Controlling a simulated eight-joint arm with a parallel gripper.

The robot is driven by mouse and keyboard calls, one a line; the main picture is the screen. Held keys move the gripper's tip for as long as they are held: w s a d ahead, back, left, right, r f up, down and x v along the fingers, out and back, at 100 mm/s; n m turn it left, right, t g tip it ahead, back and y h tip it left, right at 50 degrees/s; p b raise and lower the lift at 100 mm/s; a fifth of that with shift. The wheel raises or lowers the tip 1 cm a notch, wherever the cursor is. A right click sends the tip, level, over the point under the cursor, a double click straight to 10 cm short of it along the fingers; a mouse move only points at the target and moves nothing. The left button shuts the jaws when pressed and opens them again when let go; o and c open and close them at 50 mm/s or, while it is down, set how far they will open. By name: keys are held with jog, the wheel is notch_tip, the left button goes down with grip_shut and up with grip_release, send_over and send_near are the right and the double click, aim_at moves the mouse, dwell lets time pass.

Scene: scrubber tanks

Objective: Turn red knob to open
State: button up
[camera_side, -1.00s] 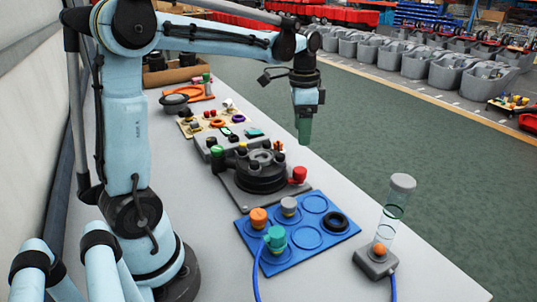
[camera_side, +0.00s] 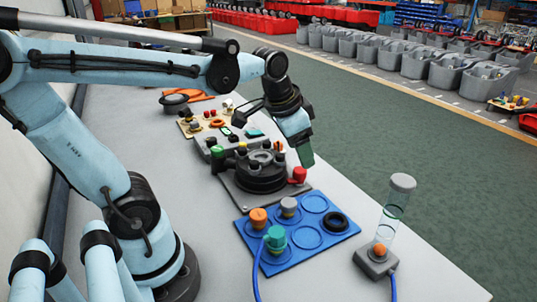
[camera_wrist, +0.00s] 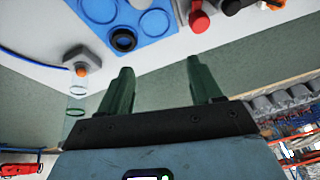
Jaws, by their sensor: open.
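The red knob (camera_side: 299,174) sticks out from the right side of a round black fixture (camera_side: 262,170) on a dark base plate. It also shows at the top of the wrist view (camera_wrist: 200,20), beyond my fingertips. My gripper (camera_side: 307,158) is just above and slightly right of the red knob in the side view, tilted downward. In the wrist view its two green fingers (camera_wrist: 159,75) are spread apart with nothing between them. I cannot tell from the side view whether a finger touches the knob; the wrist view shows a gap.
A blue tray (camera_side: 307,239) with orange, grey and teal caps and a black ring sits in front of the fixture. A clear tube with a grey cap (camera_side: 403,183) stands at right. More parts lie behind.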

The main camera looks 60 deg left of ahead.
jog(key=shift+s+d+f+n+t, duration=1.1)
jog(key=shift+s+d+f+t, duration=0.25)
jog(key=shift+s+d, duration=0.6)
jog(key=w+a+r+g, duration=0.75)
jog(key=w+a, duration=0.25)
jog(key=a, duration=0.3)
jog(key=f, duration=0.9)
jog(key=shift+w+a, duration=0.15)
jog(key=shift+w, duration=0.1)
notch_tip(320, 180, up, 10)
jog(key=s+d+f+t, duration=0.7)
jog(key=s+d, duration=0.3)
jog(key=d, duration=0.3)
jog(key=shift+s+f+t, duration=0.3)
jog(key=shift+s+f, duration=0.05)
jog(key=shift+f, duration=0.5)
